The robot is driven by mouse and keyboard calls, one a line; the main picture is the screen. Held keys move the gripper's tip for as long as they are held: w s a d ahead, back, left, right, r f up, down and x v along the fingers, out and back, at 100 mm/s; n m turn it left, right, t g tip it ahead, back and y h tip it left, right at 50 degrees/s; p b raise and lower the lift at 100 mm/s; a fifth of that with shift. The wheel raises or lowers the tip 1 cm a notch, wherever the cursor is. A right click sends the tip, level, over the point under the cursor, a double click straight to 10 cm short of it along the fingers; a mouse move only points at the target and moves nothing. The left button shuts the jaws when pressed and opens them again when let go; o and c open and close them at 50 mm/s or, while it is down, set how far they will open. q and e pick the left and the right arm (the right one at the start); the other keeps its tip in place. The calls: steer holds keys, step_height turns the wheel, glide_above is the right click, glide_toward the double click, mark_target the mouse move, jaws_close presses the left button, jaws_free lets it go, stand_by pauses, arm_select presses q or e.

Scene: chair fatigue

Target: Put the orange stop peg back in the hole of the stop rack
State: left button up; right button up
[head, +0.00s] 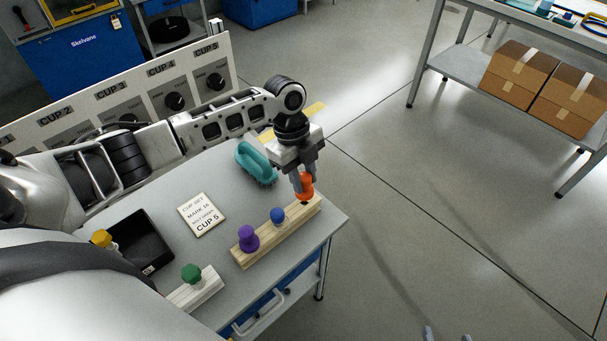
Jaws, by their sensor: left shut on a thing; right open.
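My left gripper (303,182) is shut on the orange stop peg (306,187), holding it upright over the far right end of the wooden stop rack (265,245). A dark spot shows just under the peg at the rack's top. I cannot tell whether the peg's lower end is inside the hole or just above it. A purple peg (248,238) and a blue peg (278,215) stand in the same rack. My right gripper (447,335) shows only its two fingertips at the bottom edge, apart and empty, over the floor.
On the grey table lie a teal brush (255,160), a "CUP 5" card (201,214), a black tray (138,247) with a yellow peg (102,238) at its left, and a pale block (200,290) with a green peg (191,272). A knob panel (135,90) stands behind.

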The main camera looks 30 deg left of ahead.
arm_select(q)
steer(key=shift+f+b, duration=1.05)
steer(key=shift+f, duration=0.9)
steer(key=o, duration=1)
steer(key=v, duration=1.6)
steer(key=shift+s+b, duration=0.1)
steer(key=shift+b, duration=0.2)
